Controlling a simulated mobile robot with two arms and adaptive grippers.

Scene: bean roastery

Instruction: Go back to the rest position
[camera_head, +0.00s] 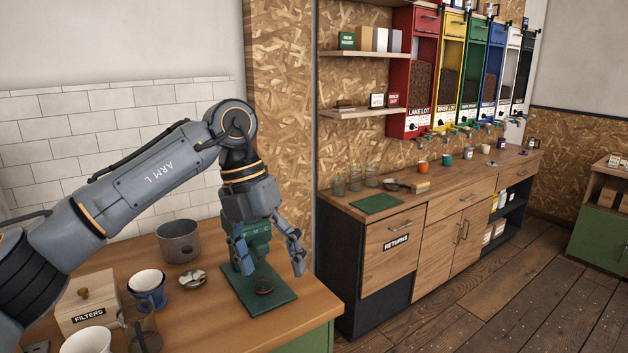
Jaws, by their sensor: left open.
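My left arm comes in from the left, over the near wooden counter. Its gripper (268,262) points down above a dark green mat (281,299), with its fingers spread and open. My right gripper is not in view.
On the near counter stand a grey metal pot (178,241), a blue cup (147,290), a white cup (86,341) and a filters box (87,309). Beyond, a long counter (450,180) holds jars and cups under coloured bean dispensers (423,75). The wooden floor (520,290) at right is clear.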

